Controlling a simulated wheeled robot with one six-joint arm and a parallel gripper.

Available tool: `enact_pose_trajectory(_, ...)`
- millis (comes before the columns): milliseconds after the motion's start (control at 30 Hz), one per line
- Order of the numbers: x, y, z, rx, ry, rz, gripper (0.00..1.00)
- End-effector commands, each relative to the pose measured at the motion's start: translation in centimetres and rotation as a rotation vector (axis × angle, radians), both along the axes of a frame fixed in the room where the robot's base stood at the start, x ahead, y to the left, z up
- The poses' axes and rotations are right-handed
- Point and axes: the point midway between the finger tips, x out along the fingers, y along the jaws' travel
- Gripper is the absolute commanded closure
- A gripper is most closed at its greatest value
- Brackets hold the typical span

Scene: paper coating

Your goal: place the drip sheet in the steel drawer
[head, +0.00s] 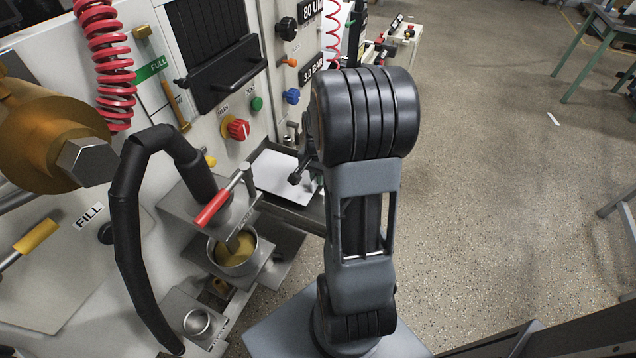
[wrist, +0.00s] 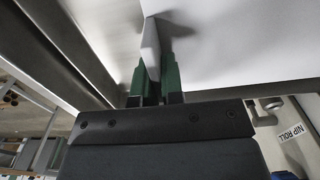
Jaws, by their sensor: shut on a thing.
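The white drip sheet (head: 276,178) lies flat over the steel drawer (head: 305,220), below the machine's front panel in the head view. In the wrist view the sheet (wrist: 235,45) fills the upper right, with a steel wall (wrist: 75,50) to its left. My gripper (wrist: 154,78) has green fingers shut on an upright white tab at the sheet's edge. In the head view my arm hides most of the gripper and the sheet's right end. I cannot tell whether the whole sheet rests on the drawer's floor.
A cup of yellowish liquid (head: 234,250) stands left of the drawer, under a red-handled valve (head: 213,207). A black hose (head: 122,220) loops at the left. A red knob (head: 238,129) sits on the panel above. The floor (head: 500,180) at right is open.

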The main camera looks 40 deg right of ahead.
Motion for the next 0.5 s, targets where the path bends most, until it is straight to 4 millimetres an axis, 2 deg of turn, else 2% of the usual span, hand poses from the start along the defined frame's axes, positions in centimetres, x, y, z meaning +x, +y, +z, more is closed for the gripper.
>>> enact_pose_trajectory(100,-0.1,0.0,-1.9,0.003,0.004,0.000,1.00)
enact_pose_trajectory(167,-0.1,0.0,-2.5,0.002,0.003,0.000,1.00)
enact_pose_trajectory(500,-0.1,0.0,-2.7,0.000,0.001,-0.001,1.00)
